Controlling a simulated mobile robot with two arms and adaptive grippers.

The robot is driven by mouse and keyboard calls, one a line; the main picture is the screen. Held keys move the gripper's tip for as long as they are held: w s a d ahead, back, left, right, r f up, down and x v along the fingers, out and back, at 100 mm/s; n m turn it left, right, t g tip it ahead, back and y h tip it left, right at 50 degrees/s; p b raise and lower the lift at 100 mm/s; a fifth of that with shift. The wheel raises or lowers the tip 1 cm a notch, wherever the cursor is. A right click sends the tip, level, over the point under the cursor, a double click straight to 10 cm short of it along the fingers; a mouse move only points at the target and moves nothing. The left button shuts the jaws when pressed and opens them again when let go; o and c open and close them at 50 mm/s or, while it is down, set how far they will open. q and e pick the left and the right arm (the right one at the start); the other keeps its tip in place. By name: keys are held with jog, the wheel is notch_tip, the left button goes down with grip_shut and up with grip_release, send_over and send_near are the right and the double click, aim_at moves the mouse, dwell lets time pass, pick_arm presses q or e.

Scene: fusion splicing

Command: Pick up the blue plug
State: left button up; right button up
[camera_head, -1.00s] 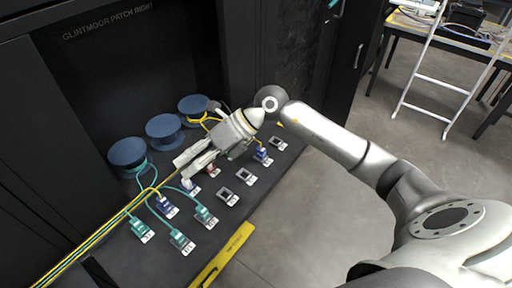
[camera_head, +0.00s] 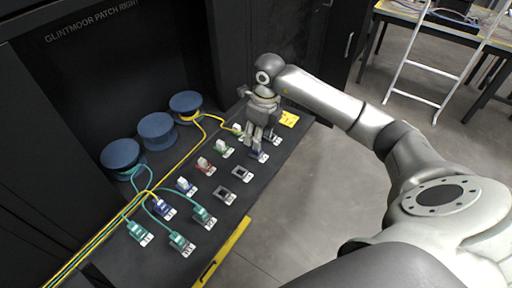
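The blue plug (camera_head: 257,156) sits in a socket near the far right end of the dark bench, partly hidden by my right gripper. My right gripper (camera_head: 259,145) points down just above and around this plug. Its two fingers show a gap between them, and I cannot tell whether they touch the plug. Another blue plug (camera_head: 164,209) with a yellow cable sits in the near left part of the bench. My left gripper is not in view.
Teal plugs (camera_head: 181,242), a red plug (camera_head: 205,165) and a green plug (camera_head: 222,148) sit in other sockets. Blue reels (camera_head: 156,131) stand at the back. A yellow cable (camera_head: 180,160) crosses the bench. An empty socket (camera_head: 224,195) lies near the front edge.

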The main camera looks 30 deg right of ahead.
jog(key=f, duration=0.1)
jog(key=f+p, duration=0.1)
jog(key=f, duration=0.1)
jog(key=f+p, duration=0.1)
jog(key=shift+w+a+f, duration=0.15)
jog(key=shift+a, duration=0.15)
jog(key=shift+f, duration=0.25)
jog(key=c, duration=0.9)
jog(key=shift+w+r, duration=0.1)
jog(key=shift+r, duration=0.05)
jog(key=shift+c, duration=0.2)
